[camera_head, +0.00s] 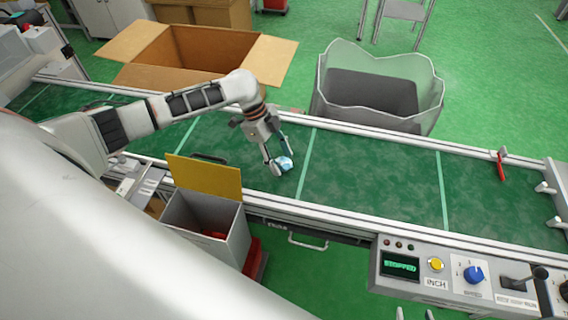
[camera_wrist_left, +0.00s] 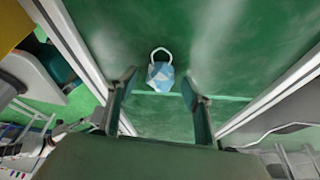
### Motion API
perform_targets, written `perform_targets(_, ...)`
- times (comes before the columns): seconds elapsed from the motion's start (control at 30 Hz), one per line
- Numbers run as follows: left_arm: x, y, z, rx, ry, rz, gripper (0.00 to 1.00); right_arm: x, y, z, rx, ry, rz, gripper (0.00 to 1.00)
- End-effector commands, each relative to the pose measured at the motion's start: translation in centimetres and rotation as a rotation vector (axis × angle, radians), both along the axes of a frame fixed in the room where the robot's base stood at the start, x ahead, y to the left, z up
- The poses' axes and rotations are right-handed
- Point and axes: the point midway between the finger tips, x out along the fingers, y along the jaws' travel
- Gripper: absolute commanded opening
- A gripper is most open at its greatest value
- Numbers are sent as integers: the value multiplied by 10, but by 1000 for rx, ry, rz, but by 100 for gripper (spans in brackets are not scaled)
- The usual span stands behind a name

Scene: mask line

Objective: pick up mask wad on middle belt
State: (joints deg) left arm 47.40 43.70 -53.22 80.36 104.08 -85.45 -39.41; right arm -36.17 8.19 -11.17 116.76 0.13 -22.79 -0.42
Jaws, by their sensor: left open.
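A small crumpled light-blue and white mask wad (camera_head: 285,162) lies on the green belt (camera_head: 375,185), just left of a pale cross line. In the left wrist view the mask wad (camera_wrist_left: 160,76) shows a white ear loop standing out from it. My left gripper (camera_head: 279,163) is over the belt at the wad, fingers pointing down. In the left wrist view my left gripper (camera_wrist_left: 160,88) is open, and the wad appears between and beyond its fingertips. I cannot tell whether a finger touches it. My right gripper is not in view.
An open cardboard box (camera_head: 195,48) and a bin with a clear liner (camera_head: 380,85) stand behind the belt. In front are a grey bin with a yellow lid (camera_head: 205,178) and a control panel (camera_head: 450,270) reading "STOPPED". Metal rails edge the belt.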

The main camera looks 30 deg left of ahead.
Motion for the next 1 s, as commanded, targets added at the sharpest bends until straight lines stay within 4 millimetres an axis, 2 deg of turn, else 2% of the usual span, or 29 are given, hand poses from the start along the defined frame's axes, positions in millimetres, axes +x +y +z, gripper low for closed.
perform_targets(0.07,0,-2,-8,1,2,0,50,2,-1,-2,-3,-1,1,40)
perform_targets(0.27,0,-2,-7,1,-1,0,50,9,-1,3,-3,-14,0,40)
perform_targets(0.43,0,-2,-7,1,-1,0,26,8,-1,3,-4,-13,0,40)
perform_targets(0.47,0,-2,-7,1,-1,0,24,8,-1,2,-4,-12,0,40)
perform_targets(0.83,1,-2,-5,1,-1,0,24,5,0,1,-1,-7,-2,40)
perform_targets(1.0,2,-2,14,0,-6,1,24,7,0,8,3,-14,-2,40)
